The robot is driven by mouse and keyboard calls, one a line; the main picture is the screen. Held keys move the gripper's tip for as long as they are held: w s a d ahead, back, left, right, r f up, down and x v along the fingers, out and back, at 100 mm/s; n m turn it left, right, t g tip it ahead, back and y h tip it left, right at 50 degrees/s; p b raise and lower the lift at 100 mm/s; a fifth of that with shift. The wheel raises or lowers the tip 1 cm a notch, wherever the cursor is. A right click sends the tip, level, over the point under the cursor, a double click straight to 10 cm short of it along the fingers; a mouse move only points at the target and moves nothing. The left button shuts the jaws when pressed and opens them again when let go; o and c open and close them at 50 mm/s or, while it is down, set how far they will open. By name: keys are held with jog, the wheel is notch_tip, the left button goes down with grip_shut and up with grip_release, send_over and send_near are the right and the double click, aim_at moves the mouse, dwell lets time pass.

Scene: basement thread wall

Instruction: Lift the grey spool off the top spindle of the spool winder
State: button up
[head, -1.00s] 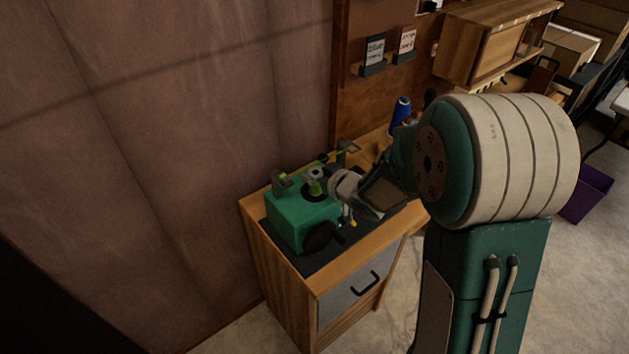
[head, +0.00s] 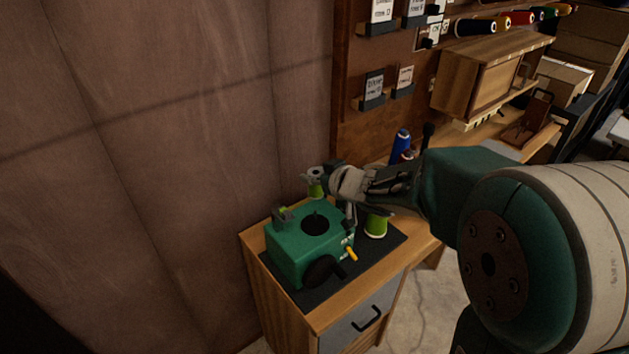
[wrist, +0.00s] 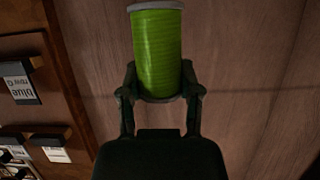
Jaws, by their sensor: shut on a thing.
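The spool (head: 315,187) has grey end discs and lime-green thread wound on it. My gripper (head: 328,172) is shut on it and holds it in the air above the green spool winder (head: 290,247). In the wrist view the spool (wrist: 158,45) stands between the two dark fingers (wrist: 160,80), which grip it near its lower disc. The winder's top shows a dark round plate with a thin spindle (head: 315,212), and the spool is apart from it.
Another lime-green spool (head: 376,226) stands on the dark mat (head: 385,248) right of the winder. The wooden cabinet (head: 270,300) carries them. A blue spool (head: 401,142) stands behind my arm. Labelled holders (head: 374,92) and a wooden box (head: 490,75) are on the wall. Open air lies left of the winder.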

jog(key=shift+r, duration=2)
